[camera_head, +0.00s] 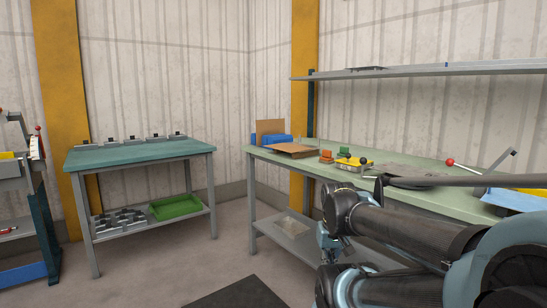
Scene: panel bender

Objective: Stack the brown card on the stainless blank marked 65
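A flat brown sheet (293,149) lies at the far left end of the green-topped bench. A second brown piece (270,128) stands upright behind it, against a blue object. I cannot tell which is the brown card. Flat grey sheets (393,171) lie mid-bench, partly behind my arm. No mark 65 is readable, so I cannot identify the stainless blank. My folded arm fills the lower right. A small light-blue and metal part, perhaps my gripper (331,243), shows below the bench's front edge, away from the sheets. Its fingers cannot be made out.
The bench (450,196) also holds a yellow box (354,165), small orange and green items, and a red-knobbed lever (450,162). A shelf (430,70) hangs above. A teal table (140,154) with a green tray (176,207) below stands left.

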